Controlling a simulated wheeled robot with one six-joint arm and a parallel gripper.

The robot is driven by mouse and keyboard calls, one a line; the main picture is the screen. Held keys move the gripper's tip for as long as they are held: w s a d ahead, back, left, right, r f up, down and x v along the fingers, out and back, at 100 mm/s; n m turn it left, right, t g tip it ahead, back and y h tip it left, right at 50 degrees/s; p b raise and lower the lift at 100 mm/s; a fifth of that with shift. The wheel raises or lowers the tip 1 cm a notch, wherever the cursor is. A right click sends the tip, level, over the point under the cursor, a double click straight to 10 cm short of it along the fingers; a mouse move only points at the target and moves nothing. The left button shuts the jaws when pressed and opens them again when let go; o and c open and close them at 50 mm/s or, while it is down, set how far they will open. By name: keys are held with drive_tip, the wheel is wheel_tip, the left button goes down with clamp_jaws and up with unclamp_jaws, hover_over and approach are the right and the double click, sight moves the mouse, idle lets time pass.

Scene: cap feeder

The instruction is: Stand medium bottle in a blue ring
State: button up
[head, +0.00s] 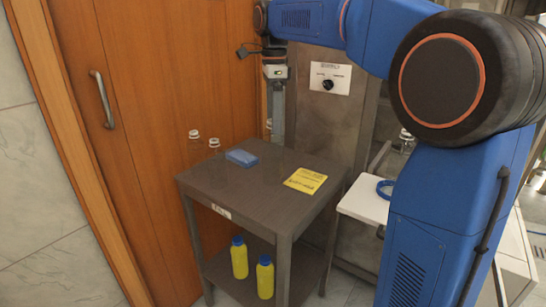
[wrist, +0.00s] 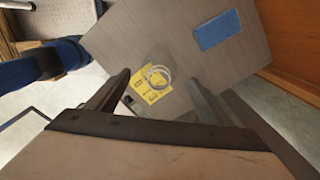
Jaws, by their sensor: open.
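A clear bottle (wrist: 160,50) with a white neck ring shows between the fingers of my gripper (wrist: 157,80) in the wrist view. My gripper is open, with a finger on either side of the neck, and I cannot tell whether they touch it. In the head view my gripper (head: 276,135) points down at the table's back edge, and a pale bottle neck (head: 268,124) shows beside it. Two more clear bottles (head: 194,150) (head: 214,150) stand at the table's back left. A blue ring (head: 384,189) lies on a white surface at right. Which bottle is medium is unclear.
The grey table (head: 245,200) carries a blue pad (head: 241,157) and a yellow card (head: 305,180). Yellow bottles (head: 239,260) with blue caps stand on its lower shelf. Another clear bottle (head: 405,142) shows at right, partly hidden by my arm. A wooden door (head: 150,90) borders the left.

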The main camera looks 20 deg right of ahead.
sight(273, 148)
wheel_tip(273, 148, down, 10)
drive_tip(key=shift+a+f, duration=0.15)
drive_tip(key=shift+f, duration=0.1)
idle(0.4)
drive_tip(key=c, duration=1.2)
drive_tip(key=shift+r, duration=0.1)
